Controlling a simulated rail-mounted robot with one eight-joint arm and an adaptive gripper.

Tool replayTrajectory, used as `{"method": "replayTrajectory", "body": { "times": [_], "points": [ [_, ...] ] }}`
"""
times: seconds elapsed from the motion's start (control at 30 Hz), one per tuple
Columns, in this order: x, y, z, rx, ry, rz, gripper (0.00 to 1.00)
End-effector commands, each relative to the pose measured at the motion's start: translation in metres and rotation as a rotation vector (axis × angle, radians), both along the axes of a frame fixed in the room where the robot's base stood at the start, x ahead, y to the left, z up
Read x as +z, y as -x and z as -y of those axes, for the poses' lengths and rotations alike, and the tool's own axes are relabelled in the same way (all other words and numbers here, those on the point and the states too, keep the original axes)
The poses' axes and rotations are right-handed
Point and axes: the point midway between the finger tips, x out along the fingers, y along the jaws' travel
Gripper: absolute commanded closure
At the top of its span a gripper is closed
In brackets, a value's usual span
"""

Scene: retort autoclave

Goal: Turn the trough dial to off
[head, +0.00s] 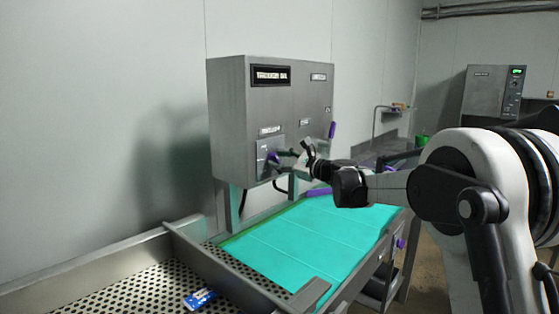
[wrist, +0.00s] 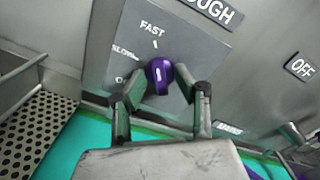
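The trough dial (wrist: 159,72) is a purple knob on a grey plate with FAST, SLOW and a partly hidden label starting with O. Its white mark points roughly up at the FAST tick. In the head view the dial (head: 273,159) shows small on the front of the grey control box (head: 229,110). My gripper (wrist: 162,75) has one fingertip on each side of the dial, and both appear to touch it. In the head view my gripper (head: 287,158) reaches the box from the right and partly covers the dial.
A teal belt (head: 290,240) lies below the box. A perforated metal tray (head: 130,290) with a blue-and-white packet (head: 200,298) is at the front left. A purple lever (head: 332,130) is on the box's right side. Another cabinet (head: 493,92) stands at the back right.

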Motion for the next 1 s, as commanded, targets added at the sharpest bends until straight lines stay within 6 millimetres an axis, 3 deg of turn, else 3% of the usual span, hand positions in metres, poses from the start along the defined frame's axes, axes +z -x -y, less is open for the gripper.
{"method": "replayTrajectory", "body": {
  "times": [0.07, 0.27, 0.67, 1.0],
  "points": [
    [-0.0001, 0.0000, 0.0001, 0.000, 0.000, 0.000, 0.72],
    [0.0000, 0.0001, 0.0003, 0.000, 0.000, 0.000, 0.99],
    [-0.0008, 0.0002, 0.0004, 0.000, 0.019, 0.026, 1.00],
    [-0.0031, 0.0006, 0.0001, 0.000, 0.145, 0.194, 1.00]
  ]
}}
